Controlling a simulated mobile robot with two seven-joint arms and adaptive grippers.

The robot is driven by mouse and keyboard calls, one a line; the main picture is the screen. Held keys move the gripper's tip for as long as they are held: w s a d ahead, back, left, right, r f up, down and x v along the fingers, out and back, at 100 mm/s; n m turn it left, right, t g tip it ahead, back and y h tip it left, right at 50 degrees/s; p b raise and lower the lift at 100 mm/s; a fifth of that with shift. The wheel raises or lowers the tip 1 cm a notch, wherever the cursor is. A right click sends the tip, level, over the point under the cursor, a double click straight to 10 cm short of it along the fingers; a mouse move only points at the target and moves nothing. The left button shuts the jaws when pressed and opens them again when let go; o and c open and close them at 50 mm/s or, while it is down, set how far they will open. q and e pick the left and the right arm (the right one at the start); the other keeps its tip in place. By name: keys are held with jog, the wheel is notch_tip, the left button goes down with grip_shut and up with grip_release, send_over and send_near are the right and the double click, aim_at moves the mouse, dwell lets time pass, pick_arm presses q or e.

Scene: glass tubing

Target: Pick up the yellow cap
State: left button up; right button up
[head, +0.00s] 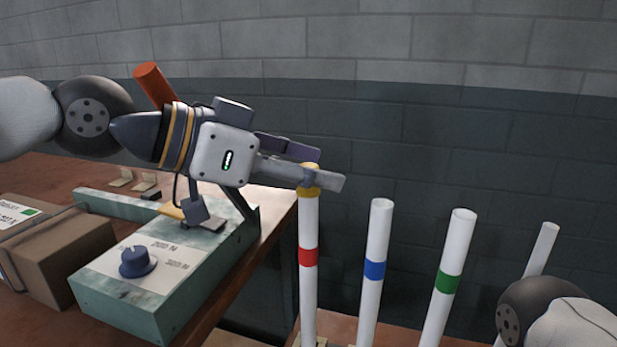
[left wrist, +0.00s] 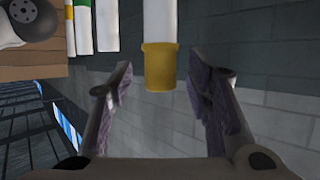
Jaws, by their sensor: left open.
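The yellow cap (head: 308,191) sits on top of the white tube with the red band (head: 308,257). In the left wrist view the yellow cap (left wrist: 159,68) is at the end of the white tube, between the two fingers and apart from both. My left gripper (head: 315,168) is open, its fingers reaching in from the left on either side of the cap. In the left wrist view the left gripper (left wrist: 160,85) also shows open and empty. One finger hides part of the cap in the head view. My right gripper is not in view; only part of my right arm shows at the lower right.
White tubes with a blue band (head: 375,270) and a green band (head: 447,283) stand to the right, with another tube (head: 541,250) behind my right arm. A green device with a blue knob (head: 137,262) and a cardboard box (head: 60,255) are on the bench at left. A brick wall stands behind.

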pick_arm(q)
jog(key=c, duration=0.9)
jog(key=shift+o, duration=0.2)
jog(key=shift+r, duration=0.1)
